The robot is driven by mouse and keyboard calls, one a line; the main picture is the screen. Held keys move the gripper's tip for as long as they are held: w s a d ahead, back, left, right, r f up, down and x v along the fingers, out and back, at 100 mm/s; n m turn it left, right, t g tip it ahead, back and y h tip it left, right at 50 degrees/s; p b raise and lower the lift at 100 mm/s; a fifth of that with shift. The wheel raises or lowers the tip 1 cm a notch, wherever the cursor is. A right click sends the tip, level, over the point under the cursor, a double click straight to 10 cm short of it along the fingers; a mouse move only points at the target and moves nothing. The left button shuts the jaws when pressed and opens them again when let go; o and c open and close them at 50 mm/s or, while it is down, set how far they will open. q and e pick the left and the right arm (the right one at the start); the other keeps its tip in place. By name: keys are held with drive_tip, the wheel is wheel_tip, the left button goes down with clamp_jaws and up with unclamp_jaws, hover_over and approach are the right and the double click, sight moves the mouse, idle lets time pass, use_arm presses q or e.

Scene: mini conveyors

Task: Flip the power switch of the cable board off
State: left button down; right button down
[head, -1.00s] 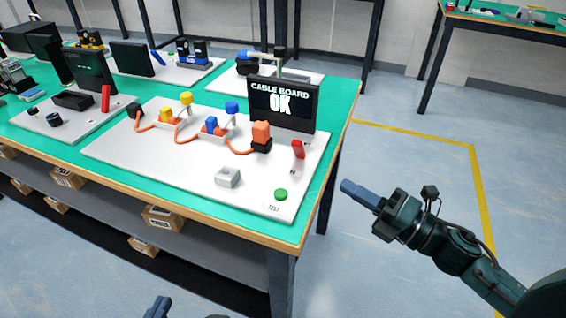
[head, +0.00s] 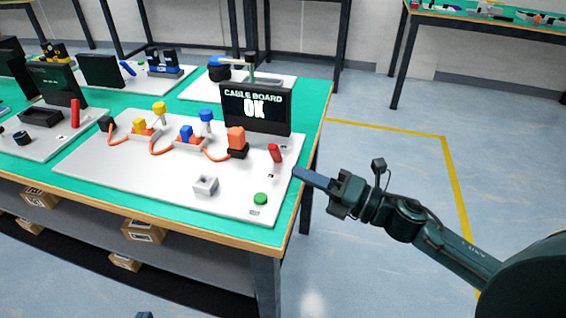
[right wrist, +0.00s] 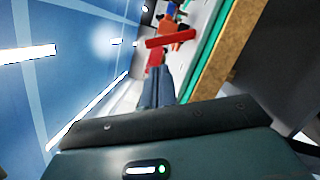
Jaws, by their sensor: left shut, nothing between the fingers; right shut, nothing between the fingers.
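The cable board (head: 110,175) is a white panel on the green table. Its red power switch lever (head: 275,153) stands tilted near the right edge, below a screen (head: 285,122) reading "CABLE BOARD OK". My right gripper (head: 297,171) is shut and empty, to the right of the lever and apart from it in the head view. In the right wrist view the red lever (right wrist: 170,41) shows just beyond the shut fingertips (right wrist: 157,70); I cannot tell whether they touch. Only a tip of my left gripper (head: 144,315) shows at the bottom edge, shut.
A green test button (head: 260,199) and a grey block (head: 206,185) sit in front of the lever. An orange plug (head: 237,140) with an orange cable stands left of it. The floor right of the table is clear.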

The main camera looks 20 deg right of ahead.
sight(283, 179)
drive_tip(key=shift+x, duration=2.5)
drive_tip(key=shift+p, duration=0.35)
